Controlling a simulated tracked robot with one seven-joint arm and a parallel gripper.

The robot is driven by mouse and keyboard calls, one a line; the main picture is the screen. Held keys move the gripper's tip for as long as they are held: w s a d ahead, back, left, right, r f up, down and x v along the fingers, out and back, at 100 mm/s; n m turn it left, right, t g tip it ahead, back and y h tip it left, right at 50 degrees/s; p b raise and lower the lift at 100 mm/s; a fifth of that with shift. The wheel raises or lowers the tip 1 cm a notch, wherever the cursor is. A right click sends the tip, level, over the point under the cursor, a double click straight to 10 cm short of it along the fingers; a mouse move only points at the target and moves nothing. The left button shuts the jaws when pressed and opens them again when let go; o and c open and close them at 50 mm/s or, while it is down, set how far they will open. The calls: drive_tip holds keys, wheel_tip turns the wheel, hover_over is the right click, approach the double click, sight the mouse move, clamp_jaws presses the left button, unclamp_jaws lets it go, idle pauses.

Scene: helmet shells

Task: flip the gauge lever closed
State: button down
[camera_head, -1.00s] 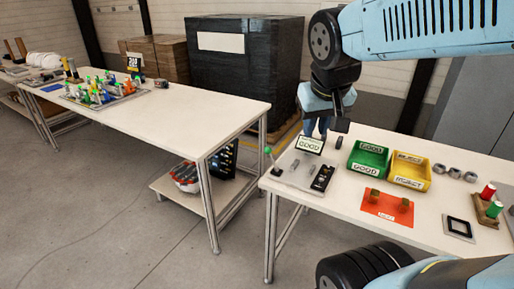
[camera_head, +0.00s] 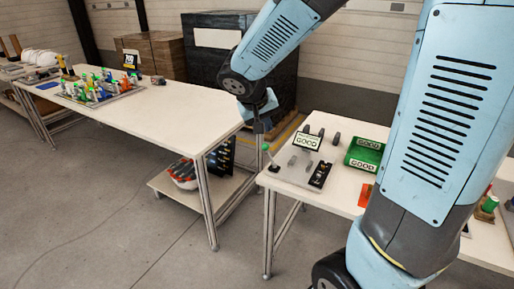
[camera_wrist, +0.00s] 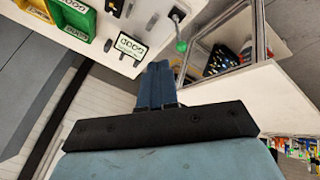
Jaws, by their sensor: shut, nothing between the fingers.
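The gauge (camera_head: 302,168) is a grey plate at the left end of the right table, with a small screen (camera_head: 307,141) reading GOOD. Its lever (camera_head: 268,158) has a green ball knob and stands up at the plate's left side. In the wrist view the green knob (camera_wrist: 181,46) shows above and right of my fingers. My gripper (camera_head: 262,125) is behind and above the lever, apart from it, near the gap between the tables. In the wrist view its fingers (camera_wrist: 158,72) are together and empty.
A green bin (camera_head: 363,158) stands right of the gauge, partly behind my arm. The long left table (camera_head: 170,115) holds a tray of colourful parts (camera_head: 103,90). A black wrapped stack (camera_head: 205,60) stands behind. A gap separates the two tables.

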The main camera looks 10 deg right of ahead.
drive_tip(key=w+a+f+n+t, duration=0.1)
drive_tip(key=w+a+f, duration=0.5)
drive_tip(key=a+f, duration=0.1)
drive_tip(key=shift+w+a+f, duration=0.25)
drive_tip(key=shift+a+f, duration=0.1)
drive_tip(key=shift+f, duration=0.15)
drive_tip(key=w+d+f, duration=0.5)
drive_tip(key=d+f, duration=0.2)
drive_tip(key=shift+w+d+f, duration=0.25)
drive_tip(key=shift+d+f, duration=0.1)
idle(0.5)
drive_tip(key=shift+s+d+r, duration=0.15)
drive_tip(key=shift+d, duration=0.05)
